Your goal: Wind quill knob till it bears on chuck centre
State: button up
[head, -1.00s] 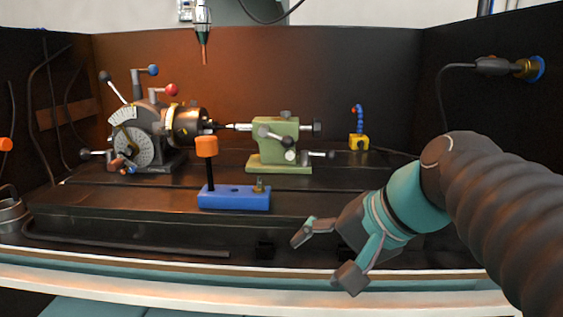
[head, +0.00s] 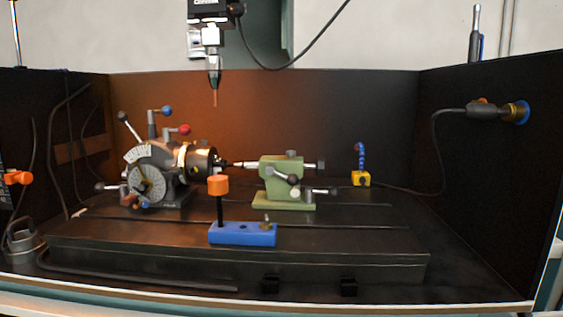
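The green tailstock (head: 270,183) stands on the machine table right of the indexing head (head: 168,192). The dark quill knob (head: 321,164) sticks out at the tailstock's right end. Its pale quill (head: 243,164) points left at the chuck (head: 202,162). The tip lies close to the chuck's centre; whether they touch is too small to tell. The chuck has a brass-coloured ring at its left. A lever with a dark ball (head: 293,180) is on the tailstock's front. My gripper is not in view.
A blue block (head: 240,236) with an orange-topped post (head: 218,186) stands in front, partly before the chuck area. A spindle with a copper-coloured tool (head: 215,98) hangs above. A yellow base with a blue hose (head: 361,178) stands behind right. The table's right front is clear.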

aim_at(319, 167)
jog(key=u, duration=0.8)
jog(key=k, duration=0.95)
jog(key=z, duration=0.75)
